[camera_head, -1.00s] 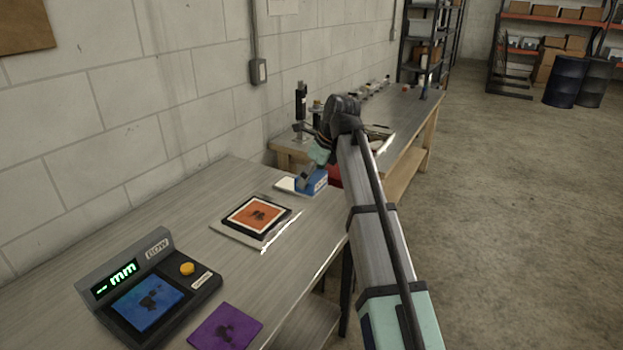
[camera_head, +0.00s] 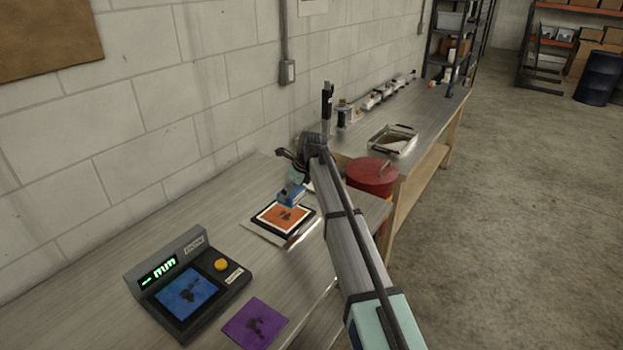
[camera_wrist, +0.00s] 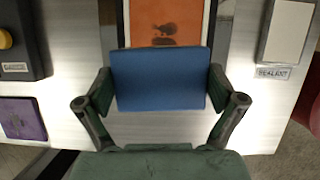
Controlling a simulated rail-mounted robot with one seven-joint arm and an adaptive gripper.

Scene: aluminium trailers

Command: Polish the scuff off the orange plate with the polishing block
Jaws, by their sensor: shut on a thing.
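The orange plate (camera_head: 272,217) lies in a dark-framed fixture with a pale border on the metal bench, with dark scuff marks on it. It also shows in the wrist view (camera_wrist: 150,18), where its near part is hidden behind the block. My gripper (camera_head: 293,180) is shut on the blue polishing block (camera_head: 292,196), which is at the far edge of the plate in the head view. In the wrist view the block (camera_wrist: 160,78) sits between both fingers. I cannot tell whether the block touches the plate.
A gauge with a green display (camera_head: 160,270), blue plate (camera_head: 187,296) and yellow button (camera_head: 221,265) stands at left. A purple plate (camera_head: 255,325) lies at the front edge. A pale block labelled "SEALANT" (camera_wrist: 288,32) is right of the fixture. A red drum (camera_head: 372,178) stands beyond the bench.

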